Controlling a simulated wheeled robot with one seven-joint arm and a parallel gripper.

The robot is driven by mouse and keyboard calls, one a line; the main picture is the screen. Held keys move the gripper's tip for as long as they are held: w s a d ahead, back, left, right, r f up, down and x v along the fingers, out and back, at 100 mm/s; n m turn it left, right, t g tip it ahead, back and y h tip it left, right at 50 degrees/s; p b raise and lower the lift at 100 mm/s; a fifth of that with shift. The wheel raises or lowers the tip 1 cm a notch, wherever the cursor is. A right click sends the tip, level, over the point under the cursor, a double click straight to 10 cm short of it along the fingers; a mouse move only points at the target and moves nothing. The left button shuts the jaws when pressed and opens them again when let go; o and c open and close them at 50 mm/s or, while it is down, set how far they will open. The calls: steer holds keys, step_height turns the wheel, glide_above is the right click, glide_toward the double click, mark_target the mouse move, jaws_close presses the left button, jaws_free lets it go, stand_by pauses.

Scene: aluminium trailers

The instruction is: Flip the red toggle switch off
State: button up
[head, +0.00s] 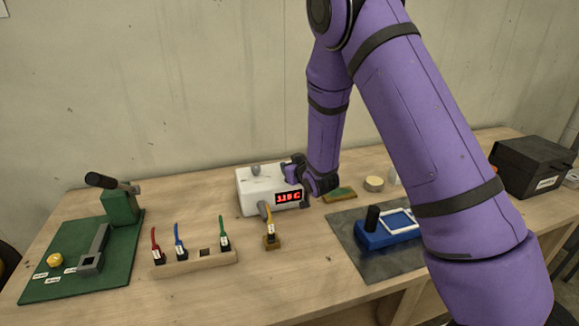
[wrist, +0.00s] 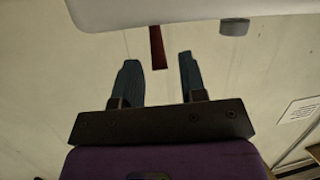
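A white box (head: 257,188) with a red digital display (head: 289,197) stands on the table in the head view. Its white edge (wrist: 200,10) crosses the top of the wrist view. The red toggle switch (wrist: 157,45) sticks out from that edge in the wrist view; I cannot make it out in the head view. My gripper (wrist: 159,60) is open, its two dark fingers apart, with the lever's free end between the fingertips in the picture. I cannot tell whether a finger touches it. In the head view my gripper (head: 298,178) is at the box's right side, partly hidden by my arm.
A grey knob (wrist: 234,27) is right of the switch in the wrist view. In the head view a yellow-cabled plug (head: 270,240) stands before the box. A wooden cable rack (head: 195,263) and green board (head: 75,262) lie left; a blue device (head: 385,235) and black box (head: 530,165) lie right.

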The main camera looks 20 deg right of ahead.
steer(key=v, duration=0.9)
steer(key=shift+s+r, duration=0.1)
steer(key=shift+r, duration=0.05)
steer(key=s+d+r+m+g+h, duration=0.1)
steer(key=s+d+r+g, duration=0.1)
steer(key=s+r, duration=0.45)
steer(key=s+d+r+m+g+h, duration=0.15)
steer(key=s+r, duration=0.25)
steer(key=r, duration=0.6)
steer(key=s+d+r+g, duration=0.1)
steer(key=s+r+g, duration=0.1)
steer(key=s, duration=1)
steer(key=s+d+r+g, duration=0.1)
steer(key=s+r+g, duration=0.2)
steer(key=s, duration=0.9)
step_height(320, 180, up, 2)
steer(key=shift+r+g, duration=0.1)
steer(key=shift+g, duration=0.25)
